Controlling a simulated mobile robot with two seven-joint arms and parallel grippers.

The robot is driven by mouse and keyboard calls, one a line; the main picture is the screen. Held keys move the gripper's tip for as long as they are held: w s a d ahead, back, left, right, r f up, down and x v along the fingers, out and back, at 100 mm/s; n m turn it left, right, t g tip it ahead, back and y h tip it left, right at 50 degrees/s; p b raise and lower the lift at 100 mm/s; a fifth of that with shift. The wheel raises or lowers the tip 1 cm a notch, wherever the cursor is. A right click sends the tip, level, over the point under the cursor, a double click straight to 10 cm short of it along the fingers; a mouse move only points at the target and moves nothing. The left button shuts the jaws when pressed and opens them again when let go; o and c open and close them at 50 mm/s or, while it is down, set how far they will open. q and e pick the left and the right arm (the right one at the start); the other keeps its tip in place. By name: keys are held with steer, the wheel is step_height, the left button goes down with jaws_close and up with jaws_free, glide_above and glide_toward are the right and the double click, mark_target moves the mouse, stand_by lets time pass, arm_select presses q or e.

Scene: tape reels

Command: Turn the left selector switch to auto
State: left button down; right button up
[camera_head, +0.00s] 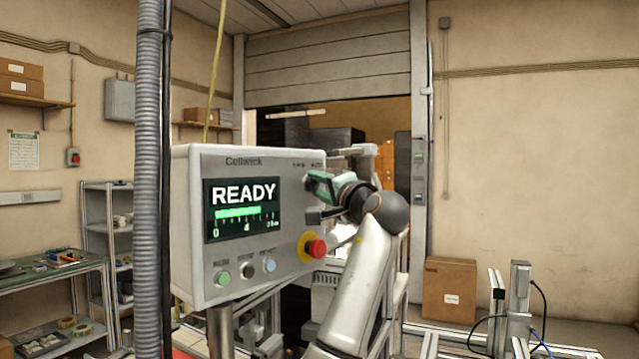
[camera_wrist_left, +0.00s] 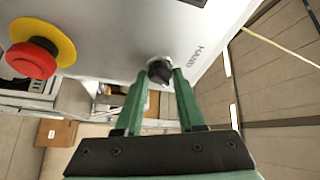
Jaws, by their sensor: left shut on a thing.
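The grey control box (camera_head: 185,225) stands in the middle of the head view, with a screen (camera_head: 241,208) reading READY. My left gripper (camera_head: 314,184) is at the upper right of the panel face. In the left wrist view, the black selector knob (camera_wrist_left: 160,70) on its round metal collar sits between the green fingertips of my left gripper (camera_wrist_left: 161,82), which is shut on it. HAND is printed on the panel beside the knob. In the head view the fingers hide the knob, so its pointing direction is unclear. My right gripper is not in view.
A red emergency button (camera_head: 316,248) on a yellow ring sits below the gripper. Several small buttons (camera_head: 247,270) line the panel's bottom. A grey ribbed hose (camera_head: 150,180) hangs left of the box. A workbench (camera_head: 60,268) stands far left; a cardboard box (camera_head: 450,290) lies behind right.

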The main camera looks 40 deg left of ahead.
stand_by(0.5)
arm_select(q)
steer(key=c, duration=0.5)
jaws_free()
steer(key=shift+s+d+f, duration=0.15)
steer(key=shift+d, duration=0.35)
steer(key=b+v, duration=0.4)
steer(key=v, duration=0.7)
steer(key=shift+s+d, duration=0.1)
steer(key=shift+d, duration=0.15)
